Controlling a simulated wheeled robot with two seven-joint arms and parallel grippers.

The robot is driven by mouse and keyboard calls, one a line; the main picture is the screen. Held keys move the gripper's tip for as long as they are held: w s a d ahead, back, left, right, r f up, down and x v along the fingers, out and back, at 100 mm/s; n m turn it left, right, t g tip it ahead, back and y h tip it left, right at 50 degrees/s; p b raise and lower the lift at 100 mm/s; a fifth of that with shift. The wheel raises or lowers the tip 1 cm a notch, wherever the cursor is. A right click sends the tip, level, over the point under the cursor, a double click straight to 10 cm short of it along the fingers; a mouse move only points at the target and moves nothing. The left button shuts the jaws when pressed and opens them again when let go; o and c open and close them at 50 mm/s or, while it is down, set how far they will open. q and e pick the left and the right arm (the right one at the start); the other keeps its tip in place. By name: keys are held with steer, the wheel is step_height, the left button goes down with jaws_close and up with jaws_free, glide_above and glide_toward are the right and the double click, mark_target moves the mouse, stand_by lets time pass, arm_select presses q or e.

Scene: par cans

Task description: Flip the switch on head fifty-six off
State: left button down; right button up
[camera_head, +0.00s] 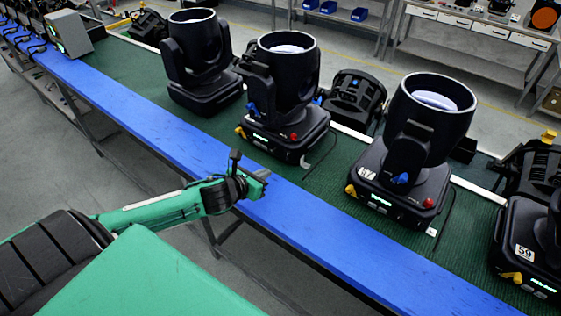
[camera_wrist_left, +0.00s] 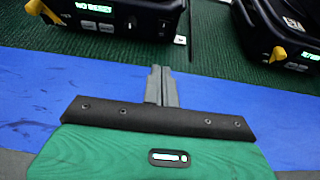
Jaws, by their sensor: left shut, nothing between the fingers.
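Several black moving-head lights stand upright in a row on the green mat. The closest to my left gripper (camera_head: 262,182) is one with a lit green display, a yellow lever and a red knob (camera_head: 290,85); its number label is not readable. Its base (camera_wrist_left: 120,15) seems to be the one at the top left of the left wrist view. The light to its right (camera_head: 408,150) has a white number label too small to read surely. The far-right light (camera_head: 520,240) is labelled 59. I cannot tell which is fifty-six. My left gripper is shut and empty above the blue strip, apart from the lights. My right gripper is out of view.
The blue strip (camera_head: 130,105) along the bench's front edge is clear. Dark cans (camera_head: 355,95) lie behind the lights, and a grey box (camera_head: 68,33) stands at the far left. Thin cables lie on the green mat (camera_head: 110,65).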

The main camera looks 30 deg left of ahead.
mark_target(286, 158)
arm_select(q)
steer(key=p+x, duration=0.1)
steer(key=x, duration=0.2)
steer(key=p+x, duration=0.1)
steer(key=x, duration=0.2)
steer(key=r+p+x, duration=0.1)
steer(key=x, duration=0.1)
steer(key=shift+w+f, duration=0.2)
steer(key=shift+w, duration=0.4)
steer(key=shift+f, duration=0.15)
steer(key=t+b, duration=0.1)
steer(key=b, duration=0.2)
steer(key=t+b, duration=0.1)
steer(key=b, duration=0.1)
steer(key=t+b, duration=0.1)
steer(key=b, duration=0.2)
steer(key=shift+w+f+b, duration=0.3)
steer(key=shift+w+f, duration=0.05)
steer(key=shift+f, duration=0.05)
steer(key=shift+r+t+b, duration=0.3)
steer(key=shift+t+b, duration=0.1)
steer(key=shift+b, duration=0.25)
steer(key=shift+r, duration=0.1)
steer(key=shift+a+r, duration=0.1)
